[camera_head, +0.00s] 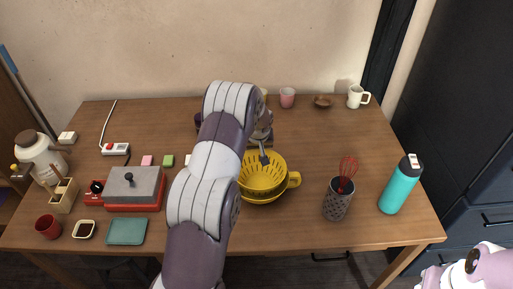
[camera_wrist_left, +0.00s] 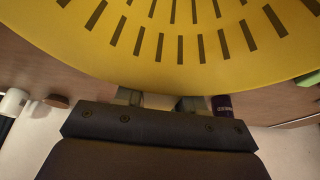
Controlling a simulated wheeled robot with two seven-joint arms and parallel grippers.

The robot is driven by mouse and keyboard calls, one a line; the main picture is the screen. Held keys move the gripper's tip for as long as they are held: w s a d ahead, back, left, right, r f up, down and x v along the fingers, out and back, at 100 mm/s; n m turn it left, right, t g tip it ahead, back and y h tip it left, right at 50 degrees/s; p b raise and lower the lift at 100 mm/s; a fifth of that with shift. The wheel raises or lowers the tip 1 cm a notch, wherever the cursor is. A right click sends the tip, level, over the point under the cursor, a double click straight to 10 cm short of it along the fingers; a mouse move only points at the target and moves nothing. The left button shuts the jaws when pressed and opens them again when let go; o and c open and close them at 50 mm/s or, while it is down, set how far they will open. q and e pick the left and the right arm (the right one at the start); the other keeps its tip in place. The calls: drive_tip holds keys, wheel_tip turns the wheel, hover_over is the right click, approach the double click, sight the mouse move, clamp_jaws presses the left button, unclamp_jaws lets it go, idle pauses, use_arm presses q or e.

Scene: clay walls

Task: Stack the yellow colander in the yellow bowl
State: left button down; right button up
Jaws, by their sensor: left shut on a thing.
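The yellow colander (camera_head: 262,176), with rows of slots, is right of my left forearm in the head view. It fills the top of the left wrist view (camera_wrist_left: 180,40). My left gripper (camera_head: 265,158) is shut on its far rim; the fingers (camera_wrist_left: 160,99) meet the rim in the wrist view. The yellow bowl (camera_head: 266,200) shows as a yellow edge directly below the colander. A yellow handle sticks out at the right; I cannot tell which of the two it belongs to. Whether the colander rests in the bowl or hangs just above is unclear. My right gripper is out of view.
A grey utensil holder (camera_head: 338,201) with a red whisk and a teal bottle (camera_head: 400,185) stand at right. A red-and-grey appliance (camera_head: 135,188) stands at left. Cups (camera_head: 287,97) and a brown bowl (camera_head: 322,101) line the back.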

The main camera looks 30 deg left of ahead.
sight(258, 164)
use_arm(q)
drive_tip(key=c, duration=0.7)
unclamp_jaws()
drive_tip(key=shift+r, duration=0.1)
wheel_tip(258, 164, up, 2)
drive_tip(key=shift+p, duration=0.85)
drive_tip(key=v, duration=1.1)
drive_tip(key=s+d+m+g+h, duration=0.1)
drive_tip(key=s+d+m, duration=0.1)
drive_tip(key=s+d, duration=0.5)
drive_tip(key=s+d+m+h, duration=0.1)
drive_tip(key=s+d+m, duration=0.25)
drive_tip(key=s, duration=0.65)
drive_tip(key=s+d+m+g, duration=0.1)
drive_tip(key=s+d, duration=0.4)
drive_tip(key=s, duration=0.4)
drive_tip(key=shift+w+d+r+p, duration=0.1)
drive_tip(key=shift+w+r+p, duration=0.1)
drive_tip(key=shift+r+p, duration=1.05)
drive_tip(key=shift+w+d+r+p, duration=0.1)
drive_tip(key=shift+w+r+p, duration=0.1)
drive_tip(key=shift+r+p, duration=1.05)
